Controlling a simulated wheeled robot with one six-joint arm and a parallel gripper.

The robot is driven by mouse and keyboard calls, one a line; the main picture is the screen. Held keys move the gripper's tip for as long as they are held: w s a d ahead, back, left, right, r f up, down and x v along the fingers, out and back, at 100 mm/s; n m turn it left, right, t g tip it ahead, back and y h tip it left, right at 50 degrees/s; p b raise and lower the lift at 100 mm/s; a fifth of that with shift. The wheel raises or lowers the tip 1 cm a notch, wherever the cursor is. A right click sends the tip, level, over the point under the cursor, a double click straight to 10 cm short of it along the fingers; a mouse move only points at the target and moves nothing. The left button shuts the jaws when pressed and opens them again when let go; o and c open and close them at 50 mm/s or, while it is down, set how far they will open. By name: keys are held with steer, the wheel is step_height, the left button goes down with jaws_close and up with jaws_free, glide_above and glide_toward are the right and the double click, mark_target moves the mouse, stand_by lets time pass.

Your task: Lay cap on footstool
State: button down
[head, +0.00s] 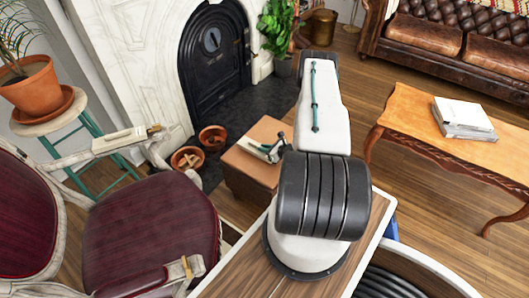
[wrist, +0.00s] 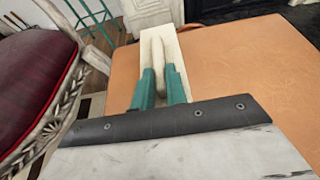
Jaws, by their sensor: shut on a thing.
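My gripper, with teal fingers, shows in the wrist view (wrist: 158,88) and, small, over the footstool in the head view (head: 264,149). It is shut on a pale cream thing, which I take to be the cap (wrist: 157,48); its full shape is unclear. The cap also shows as a pale patch beside the fingers in the head view (head: 252,149). The footstool (head: 266,131) is a low tan leather block; its top fills much of the wrist view (wrist: 235,65). The cap overlaps its left part in the wrist view. I cannot tell whether they touch.
A red-cushioned armchair (head: 150,232) stands to the left of the footstool. Terracotta pots (head: 187,159) sit near the black fireplace (head: 215,50). A wooden coffee table (head: 410,108) with books (head: 463,118) is at right. The rest of the footstool's top looks bare.

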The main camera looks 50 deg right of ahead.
steer(key=shift+f, duration=1.2)
steer(key=shift+s+f, duration=0.1)
steer(key=c, duration=1.4)
jaws_free()
